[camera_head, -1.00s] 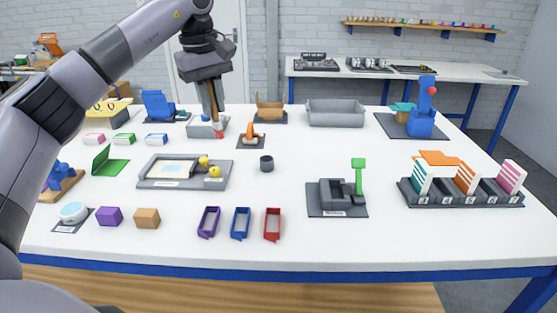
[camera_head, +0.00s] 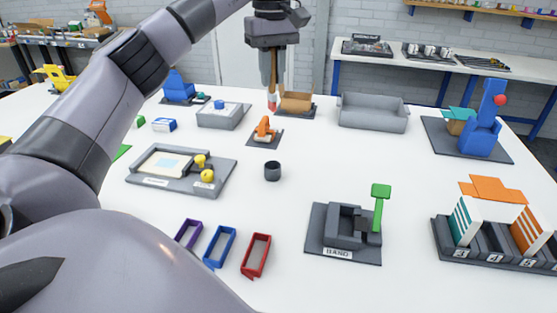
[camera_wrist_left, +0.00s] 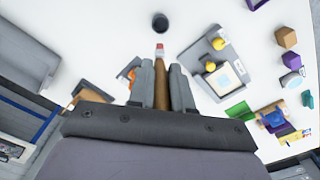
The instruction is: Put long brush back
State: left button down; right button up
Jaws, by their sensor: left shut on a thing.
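My left gripper (camera_head: 272,80) points down over the back middle of the table, shut on the long brush. The brush (camera_head: 272,103) has a brown handle and a pale and red tip hanging below the fingers. In the left wrist view the brush (camera_wrist_left: 160,90) lies between the two fingers (camera_wrist_left: 161,76), its red tip pointing toward the dark cup. The small dark grey round cup (camera_head: 272,172) stands on the table, nearer than the brush and apart from it. The cup also shows in the left wrist view (camera_wrist_left: 160,22). My right gripper is not in view.
An orange item (camera_head: 264,130) on a dark mat stands between brush and cup. A brown box (camera_head: 296,102) and a grey tray (camera_head: 373,112) are behind. A grey station with yellow knobs (camera_head: 222,165) is left of the cup; a green-lever station (camera_head: 344,228) is front right.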

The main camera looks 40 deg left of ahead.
aim_at(271, 93)
pick_arm(q)
jog(key=f+b, duration=0.1)
jog(key=f, duration=0.4)
jog(key=shift+s+f+b, duration=0.2)
jog(key=shift+b, duration=0.2)
jog(key=shift+w+f, duration=0.1)
jog(key=shift+f, duration=6.4)
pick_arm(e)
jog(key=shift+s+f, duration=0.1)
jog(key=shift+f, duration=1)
pick_arm(q)
jog(key=c, duration=1)
grip_release()
jog(key=shift+f, duration=0.15)
jog(key=shift+c, duration=0.2)
notch_tip(271, 93, up, 12)
jog(key=shift+r, duration=0.2)
